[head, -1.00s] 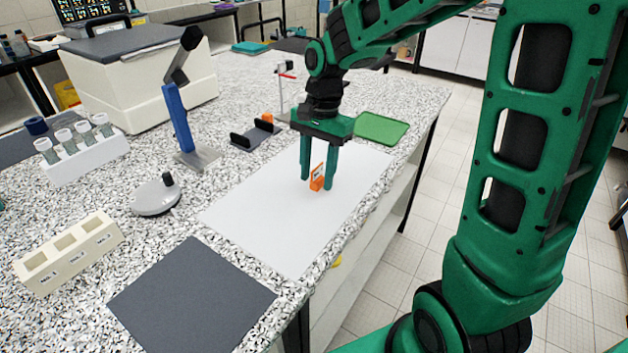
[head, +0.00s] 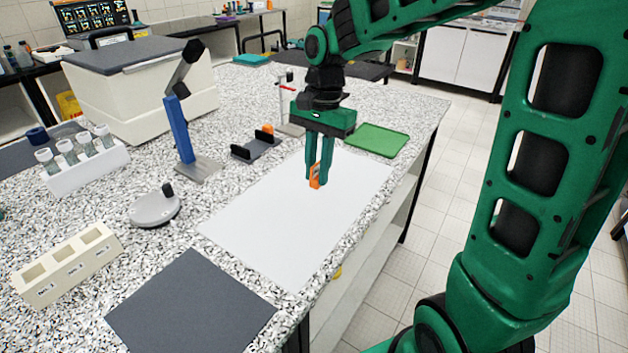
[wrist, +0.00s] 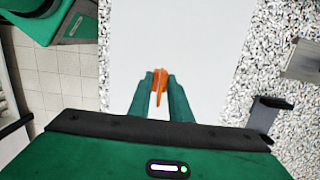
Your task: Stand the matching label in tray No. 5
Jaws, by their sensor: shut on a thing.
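My gripper (head: 319,183) is shut on an orange label (head: 315,175) over the white sheet on the bench. The label stands upright between the fingers, and its face is too small to read. The wrist view also shows the orange label (wrist: 160,80) between the fingertips (wrist: 158,88). A cream block of trays (head: 66,263) with several square openings and small black front markings stands at the left. I cannot read clearly which of its compartments is No. 5.
A white sheet (head: 270,225) and a dark grey mat (head: 190,305) lie flat and clear.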

